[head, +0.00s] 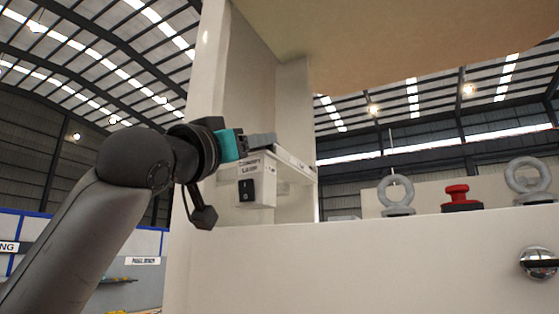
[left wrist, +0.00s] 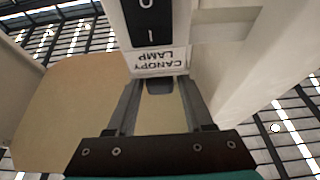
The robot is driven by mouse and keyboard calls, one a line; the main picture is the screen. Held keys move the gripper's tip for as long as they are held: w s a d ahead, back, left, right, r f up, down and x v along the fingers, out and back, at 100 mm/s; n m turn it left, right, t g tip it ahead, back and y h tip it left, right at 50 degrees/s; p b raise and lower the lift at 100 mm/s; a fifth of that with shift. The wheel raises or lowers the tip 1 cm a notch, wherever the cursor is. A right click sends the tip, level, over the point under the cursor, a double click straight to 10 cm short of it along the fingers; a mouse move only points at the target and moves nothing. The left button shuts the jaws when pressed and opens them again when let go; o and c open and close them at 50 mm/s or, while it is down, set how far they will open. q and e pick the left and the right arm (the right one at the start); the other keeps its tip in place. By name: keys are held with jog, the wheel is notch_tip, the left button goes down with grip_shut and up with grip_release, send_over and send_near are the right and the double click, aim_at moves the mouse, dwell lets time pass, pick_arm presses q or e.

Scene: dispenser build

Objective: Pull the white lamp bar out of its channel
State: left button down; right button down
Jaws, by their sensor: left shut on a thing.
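The white lamp bar (head: 293,158) shows in the head view as a pale strip running back along the top of a white housing, inside the tall white frame. The housing's end carries a "CANOPY LAMP" label (left wrist: 158,62) and a black switch (head: 246,190). My left gripper (head: 262,140) is at the label end, above the switch. In the left wrist view its fingers (left wrist: 158,88) close on a small dark tab at the bar's end, just beside the label. The fingers hide part of the tab, and the channel's inside cannot be seen. My right gripper is not in view.
A tall white post (head: 207,110) stands right behind my left wrist. A tan canopy panel (head: 420,40) hangs overhead. A white cabinet (head: 400,265) fills the lower right, with two grey lifting eyes (head: 397,188) and a red button (head: 459,193) on top. The left side is open.

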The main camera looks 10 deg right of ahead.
pick_arm(q)
jog(key=shift+r, duration=0.35)
jog(key=s+a+b, duration=0.3)
jog(key=s+a, duration=0.4)
jog(key=s, duration=0.2)
jog(key=s+a+b, duration=0.4)
jog(key=s+a, duration=0.3)
jog(key=s, duration=0.3)
jog(key=shift+s, duration=0.2)
dwell(1.7)
dwell(0.6)
